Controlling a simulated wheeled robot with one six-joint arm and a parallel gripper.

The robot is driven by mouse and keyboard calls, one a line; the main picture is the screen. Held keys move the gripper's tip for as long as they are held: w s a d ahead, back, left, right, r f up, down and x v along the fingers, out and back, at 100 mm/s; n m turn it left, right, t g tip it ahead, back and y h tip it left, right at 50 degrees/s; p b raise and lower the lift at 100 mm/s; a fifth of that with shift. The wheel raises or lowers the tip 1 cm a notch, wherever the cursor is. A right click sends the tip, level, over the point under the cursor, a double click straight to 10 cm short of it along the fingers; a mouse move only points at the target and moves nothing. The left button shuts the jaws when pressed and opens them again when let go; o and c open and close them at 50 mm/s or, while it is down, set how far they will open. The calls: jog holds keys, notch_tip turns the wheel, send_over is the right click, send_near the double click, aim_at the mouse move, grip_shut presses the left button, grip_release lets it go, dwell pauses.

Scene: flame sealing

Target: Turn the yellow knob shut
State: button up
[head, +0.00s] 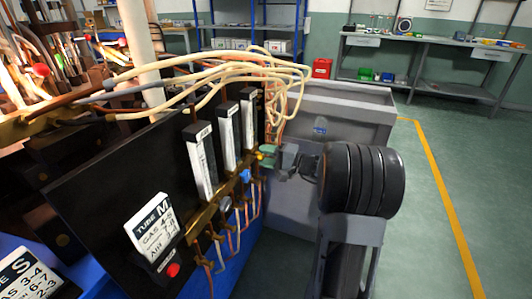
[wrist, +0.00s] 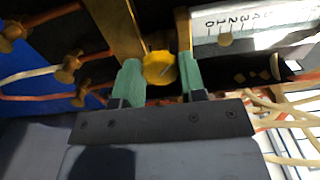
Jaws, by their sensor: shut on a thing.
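The yellow knob (wrist: 159,67) sits between the two green fingers of my gripper (wrist: 158,78) in the wrist view. The fingers are closed on its sides. In the head view my gripper (head: 268,153) reaches from the right to the right edge of the black panel (head: 110,190), and only a small bit of the yellow knob (head: 259,155) shows beside the green fingers. A thin line marks the knob's face in the wrist view. Most of the knob is hidden in the head view.
Several white flow tubes (head: 228,138) stand on the panel above a brass rail, with a blue knob (head: 245,176) close by on the left. Pale hoses (head: 285,75) loop above my gripper. A grey cabinet (head: 345,105) stands behind. Open floor lies to the right.

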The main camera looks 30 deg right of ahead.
jog(key=shift+m+p, duration=0.35)
jog(key=shift+m, duration=0.25)
jog(key=o, duration=0.9)
jog(key=p+v, duration=0.2)
jog(key=v, duration=1.2)
jog(key=shift+p, duration=0.35)
jog(key=shift+a, duration=0.1)
